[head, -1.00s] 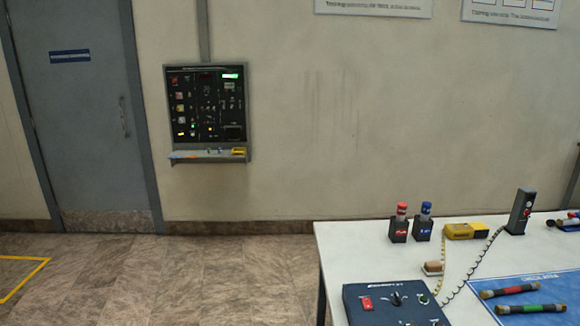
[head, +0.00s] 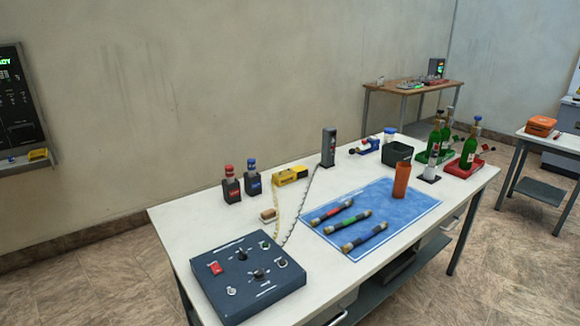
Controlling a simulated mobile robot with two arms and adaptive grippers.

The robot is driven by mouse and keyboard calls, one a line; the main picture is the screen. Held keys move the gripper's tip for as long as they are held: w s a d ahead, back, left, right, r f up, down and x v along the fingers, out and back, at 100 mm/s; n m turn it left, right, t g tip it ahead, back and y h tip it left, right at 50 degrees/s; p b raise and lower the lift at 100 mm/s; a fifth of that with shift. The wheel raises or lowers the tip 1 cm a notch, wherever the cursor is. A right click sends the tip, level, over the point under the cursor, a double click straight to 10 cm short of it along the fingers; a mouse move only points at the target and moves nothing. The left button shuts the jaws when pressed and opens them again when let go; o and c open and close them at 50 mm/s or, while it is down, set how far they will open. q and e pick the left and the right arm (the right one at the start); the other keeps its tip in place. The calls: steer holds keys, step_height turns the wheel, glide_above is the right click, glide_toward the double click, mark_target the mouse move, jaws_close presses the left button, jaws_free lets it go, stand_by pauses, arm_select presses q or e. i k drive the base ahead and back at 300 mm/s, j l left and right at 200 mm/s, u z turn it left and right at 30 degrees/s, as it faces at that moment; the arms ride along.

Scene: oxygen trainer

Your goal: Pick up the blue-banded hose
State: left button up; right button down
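The blue-banded hose (head: 364,238) is a short dark tube with pale ends. It lies on the blue mat (head: 413,211) on the white table, nearest the mat's front edge. A green-banded hose (head: 347,223) and a red-banded hose (head: 332,212) lie beside it, roughly parallel and apart from it. Neither of my grippers shows in the head view.
A dark blue control box (head: 246,277) stands at the table's near left. An orange cup (head: 401,180) stands on the mat's right part. A black bin (head: 397,153) and green bottles (head: 469,150) are farther right. Floor is free at right (head: 500,270).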

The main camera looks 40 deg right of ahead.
mark_target(347, 248)
steer(key=z, duration=1.65)
